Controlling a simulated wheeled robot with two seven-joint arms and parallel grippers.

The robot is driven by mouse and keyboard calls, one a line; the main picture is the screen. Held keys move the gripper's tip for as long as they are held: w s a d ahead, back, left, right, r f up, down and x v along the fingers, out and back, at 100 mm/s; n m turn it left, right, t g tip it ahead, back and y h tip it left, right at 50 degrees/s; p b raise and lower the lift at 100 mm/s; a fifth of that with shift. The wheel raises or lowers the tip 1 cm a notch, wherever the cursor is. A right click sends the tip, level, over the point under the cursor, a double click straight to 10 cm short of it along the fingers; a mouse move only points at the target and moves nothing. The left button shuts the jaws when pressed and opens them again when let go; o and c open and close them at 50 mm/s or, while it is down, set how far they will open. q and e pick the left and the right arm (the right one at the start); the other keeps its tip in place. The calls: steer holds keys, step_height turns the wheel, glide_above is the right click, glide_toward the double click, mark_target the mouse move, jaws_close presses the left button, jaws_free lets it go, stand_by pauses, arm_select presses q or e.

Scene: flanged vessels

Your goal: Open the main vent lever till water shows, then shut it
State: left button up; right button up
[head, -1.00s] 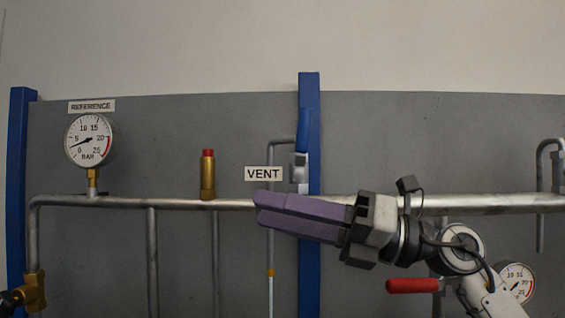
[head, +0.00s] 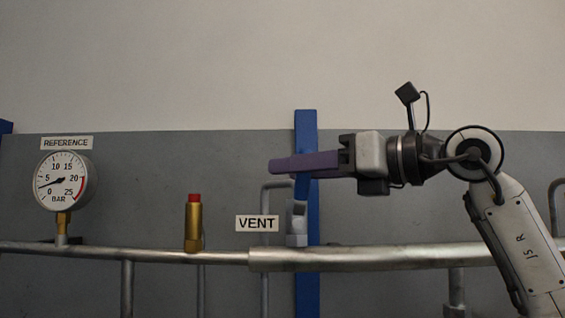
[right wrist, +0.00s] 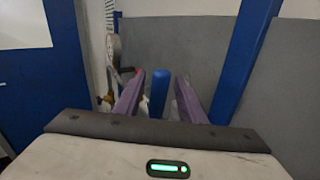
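The blue vent lever (head: 301,188) stands upright on a small silver valve (head: 297,222) beside the VENT label (head: 257,223). In the head view my right gripper (head: 272,166) crosses in front of the lever's upper part and hides it. In the right wrist view the blue lever (right wrist: 160,93) stands between the two purple fingers of my right gripper (right wrist: 159,95), with a gap on each side. The right gripper is open. My left gripper is not in view. The lower end of the vent pipe lies outside the head view.
A thick metal pipe (head: 390,258) runs across below the lever. A blue post (head: 306,285) stands behind it. To the left are a brass fitting with a red cap (head: 193,222) and the REFERENCE gauge (head: 63,182), its needle low.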

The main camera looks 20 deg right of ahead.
steer(key=x, duration=0.3)
steer(key=shift+p, duration=0.3)
steer(key=shift+s, duration=0.1)
jaws_close()
